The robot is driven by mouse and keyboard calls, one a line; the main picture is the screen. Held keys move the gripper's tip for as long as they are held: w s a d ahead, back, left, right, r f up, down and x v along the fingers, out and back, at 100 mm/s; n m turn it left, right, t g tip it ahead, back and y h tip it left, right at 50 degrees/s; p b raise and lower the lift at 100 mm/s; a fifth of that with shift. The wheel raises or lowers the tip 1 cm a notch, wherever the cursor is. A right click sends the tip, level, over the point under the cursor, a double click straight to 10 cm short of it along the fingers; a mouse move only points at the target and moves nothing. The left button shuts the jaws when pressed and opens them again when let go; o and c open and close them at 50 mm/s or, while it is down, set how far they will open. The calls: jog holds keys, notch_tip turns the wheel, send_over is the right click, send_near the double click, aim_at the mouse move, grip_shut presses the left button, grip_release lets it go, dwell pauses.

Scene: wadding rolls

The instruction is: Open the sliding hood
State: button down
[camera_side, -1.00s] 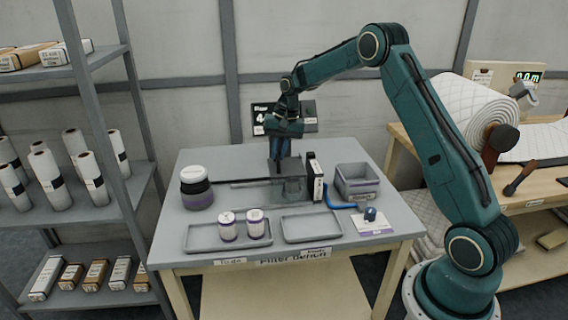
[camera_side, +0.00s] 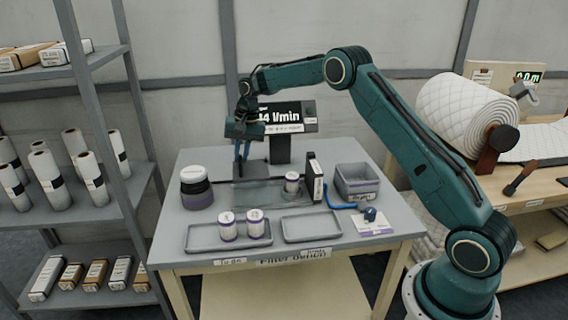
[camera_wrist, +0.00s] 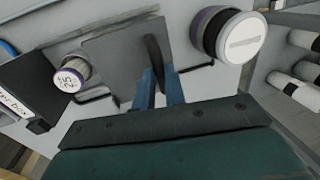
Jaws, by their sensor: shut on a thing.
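The sliding hood (camera_side: 252,172) is a grey, partly see-through cover on rails at the middle of the bench. In the wrist view its grey plate (camera_wrist: 112,48) carries a dark upright handle (camera_wrist: 155,52). My gripper (camera_side: 241,154) is shut on this handle, and its blue fingers (camera_wrist: 158,82) stand on either side of it. The hood sits toward the left of its rails.
In front are a tray with two canisters (camera_side: 230,243) and an empty tray (camera_side: 311,229). A display (camera_side: 282,118) stands behind.

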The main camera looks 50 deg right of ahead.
aim_at(251, 169)
jog(key=c, duration=1.5)
grip_release()
jog(key=shift+o, duration=0.2)
jog(key=shift+r, duration=0.15)
notch_tip(251, 169, up, 13)
jog(key=s+d, duration=0.2)
jog(key=shift+r, duration=0.15)
